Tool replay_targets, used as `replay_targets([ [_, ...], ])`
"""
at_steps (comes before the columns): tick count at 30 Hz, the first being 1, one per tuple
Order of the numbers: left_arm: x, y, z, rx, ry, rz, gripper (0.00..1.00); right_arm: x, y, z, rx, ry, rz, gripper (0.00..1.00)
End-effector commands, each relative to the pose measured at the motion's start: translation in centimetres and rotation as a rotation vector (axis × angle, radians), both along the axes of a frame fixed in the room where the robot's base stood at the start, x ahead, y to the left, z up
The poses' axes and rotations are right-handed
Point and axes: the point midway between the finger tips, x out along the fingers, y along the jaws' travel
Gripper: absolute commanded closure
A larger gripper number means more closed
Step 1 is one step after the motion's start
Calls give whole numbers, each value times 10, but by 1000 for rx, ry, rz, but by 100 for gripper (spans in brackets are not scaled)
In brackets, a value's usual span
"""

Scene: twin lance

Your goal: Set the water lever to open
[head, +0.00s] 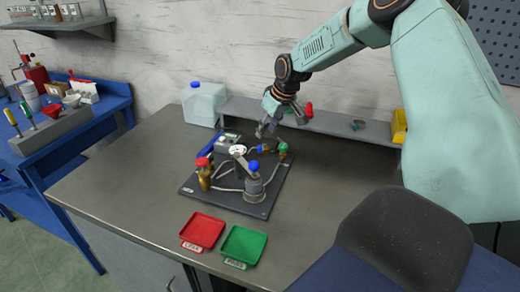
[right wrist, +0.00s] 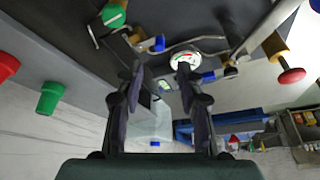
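A dark board (head: 232,203) on the bench carries piping, a round gauge (head: 238,150) and several coloured handles. A small blue handle (head: 265,149) sits on the pipe near a green knob (head: 283,147); I cannot tell for sure that it is the water lever. It seems to be the blue piece (right wrist: 156,44) in the right wrist view, near the gauge (right wrist: 184,60). My right gripper (head: 265,130) hovers above the back of the board. In the right wrist view its fingers (right wrist: 160,88) are apart with nothing held. My left gripper is not in view.
A red-topped brass valve (head: 204,170) and a blue-topped grey cylinder (head: 254,185) stand on the board. Red (head: 202,231) and green (head: 243,246) trays lie in front. A low shelf (head: 335,124) and a clear jug (head: 203,104) stand behind.

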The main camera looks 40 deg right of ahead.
Motion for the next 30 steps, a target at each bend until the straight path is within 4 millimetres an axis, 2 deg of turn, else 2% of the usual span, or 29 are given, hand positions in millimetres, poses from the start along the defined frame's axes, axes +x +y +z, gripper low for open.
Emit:
replay_targets([
  [7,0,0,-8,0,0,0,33,1,3,-15,-1,2,0,63],
  [15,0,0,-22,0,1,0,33,15,6,-55,-2,2,0,63],
  [19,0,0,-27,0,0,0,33,22,6,-68,-2,1,-1,63],
  [30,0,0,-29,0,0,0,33,29,5,-75,0,-2,0,63],
])
